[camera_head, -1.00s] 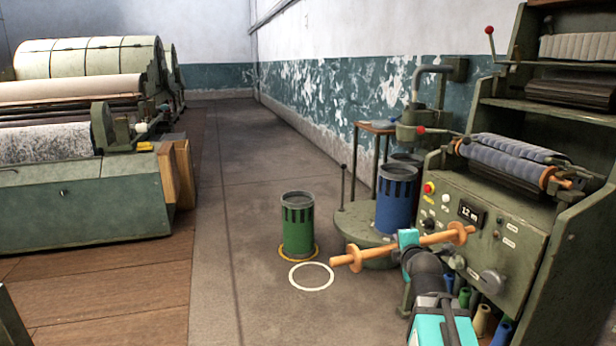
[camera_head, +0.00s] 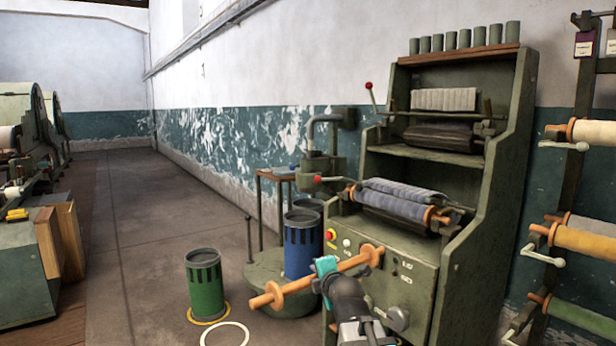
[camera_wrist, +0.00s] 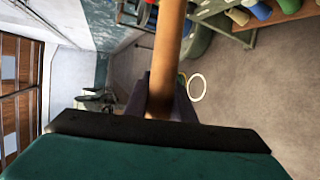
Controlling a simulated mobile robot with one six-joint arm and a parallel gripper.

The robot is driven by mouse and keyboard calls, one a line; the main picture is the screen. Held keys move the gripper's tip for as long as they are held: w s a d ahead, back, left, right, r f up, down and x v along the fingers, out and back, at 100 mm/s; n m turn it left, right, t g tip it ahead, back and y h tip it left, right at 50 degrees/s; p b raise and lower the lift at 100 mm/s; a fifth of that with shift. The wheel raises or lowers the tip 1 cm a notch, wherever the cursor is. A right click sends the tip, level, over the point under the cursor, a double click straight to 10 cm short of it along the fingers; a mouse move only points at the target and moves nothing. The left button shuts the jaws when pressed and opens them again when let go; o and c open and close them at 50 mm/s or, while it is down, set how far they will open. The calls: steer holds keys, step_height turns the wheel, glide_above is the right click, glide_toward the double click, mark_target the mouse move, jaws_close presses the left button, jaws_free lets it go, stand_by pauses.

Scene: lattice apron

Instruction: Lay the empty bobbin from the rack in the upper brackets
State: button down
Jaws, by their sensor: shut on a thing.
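The empty bobbin (camera_head: 300,284) is a bare orange-brown wooden rod with a round flange near each end. My gripper (camera_head: 326,267) is shut around its middle and holds it in the air, slightly tilted, in front of the green machine (camera_head: 425,285). In the wrist view the bobbin's rod (camera_wrist: 168,50) passes between the dark fingers (camera_wrist: 160,98). I cannot clearly make out the upper brackets; a small upright part (camera_head: 487,116) stands by the machine's upper shelf. A bobbin with blue-grey material (camera_head: 390,203) lies lower on the machine front.
A rack (camera_head: 556,190) with several wound bobbins stands at the right. A green can (camera_head: 204,283) and a blue can (camera_head: 301,248) stand left of the machine. A red-knobbed lever (camera_head: 371,100) sticks up at its left side. The floor aisle (camera_head: 140,230) is clear.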

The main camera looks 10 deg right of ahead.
steer(key=a, duration=0.7)
steer(key=shift+a, duration=0.4)
steer(key=shift+s, duration=0.1)
